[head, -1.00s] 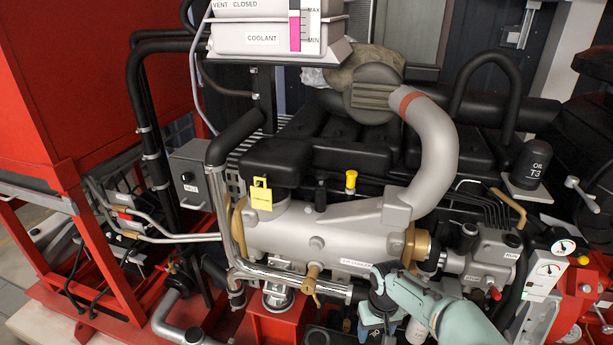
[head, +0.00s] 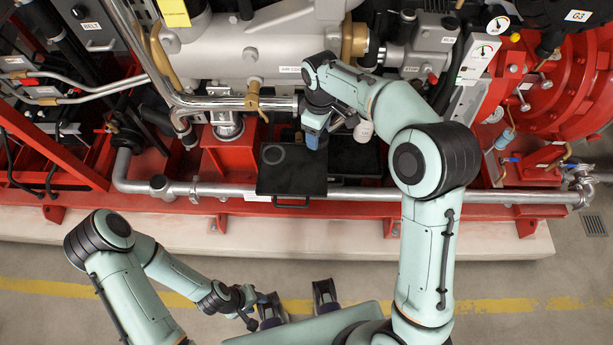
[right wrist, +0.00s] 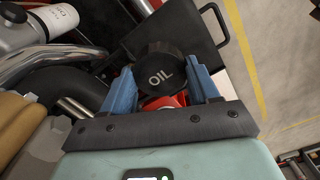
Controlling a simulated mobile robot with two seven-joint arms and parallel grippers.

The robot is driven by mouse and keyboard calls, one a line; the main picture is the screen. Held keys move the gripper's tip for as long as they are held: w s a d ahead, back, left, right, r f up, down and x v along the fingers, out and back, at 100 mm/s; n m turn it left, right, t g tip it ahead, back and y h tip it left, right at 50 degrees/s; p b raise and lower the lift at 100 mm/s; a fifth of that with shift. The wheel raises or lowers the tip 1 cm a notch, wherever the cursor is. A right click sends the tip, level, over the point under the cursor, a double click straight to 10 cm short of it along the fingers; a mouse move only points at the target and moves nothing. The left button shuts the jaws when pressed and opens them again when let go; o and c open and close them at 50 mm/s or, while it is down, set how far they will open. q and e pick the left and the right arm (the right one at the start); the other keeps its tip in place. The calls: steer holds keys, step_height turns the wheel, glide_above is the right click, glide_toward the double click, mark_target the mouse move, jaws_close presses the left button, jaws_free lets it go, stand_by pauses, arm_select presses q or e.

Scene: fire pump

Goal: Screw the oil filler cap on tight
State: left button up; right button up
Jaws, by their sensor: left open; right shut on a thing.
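The oil filler cap (right wrist: 162,72) is black and round, with "OIL" in white on its top. It fills the space between the blue fingers of my right gripper (right wrist: 164,84) in the right wrist view. The fingers press on it from both sides. In the head view my right gripper (head: 316,136) reaches down beside the engine, and the cap is mostly hidden there. A red part (right wrist: 165,101) shows just below the cap. How far the cap is seated cannot be told. My left gripper (head: 262,308) is open and empty, low over the floor.
A black tray (head: 291,186) with a ring mark and handle lies left of my right gripper. A white cylinder (head: 363,131) stands close on its right. The grey engine housing (head: 230,45) and pipes are behind.

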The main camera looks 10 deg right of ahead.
steer(key=n, duration=0.2)
steer(key=a+n+b, duration=0.1)
steer(key=shift+s+r+n, duration=0.1)
steer(key=shift+r+n, duration=0.1)
steer(key=shift+n, duration=0.2)
steer(key=n, duration=0.1)
steer(key=n+b, duration=0.1)
steer(key=n, duration=0.1)
steer(key=a+r+n, duration=0.1)
steer(key=n, duration=0.1)
steer(key=shift+s+b, duration=0.2)
steer(key=shift+b, duration=0.1)
steer(key=n, duration=0.3)
steer(key=a+r+n+b, duration=0.1)
steer(key=n, duration=0.2)
steer(key=r+n+b, duration=0.1)
steer(key=n, duration=0.2)
steer(key=shift+s+a, duration=0.2)
steer(key=shift+s, duration=0.2)
steer(key=shift+f+b, duration=1.85)
steer(key=shift+f, duration=8)
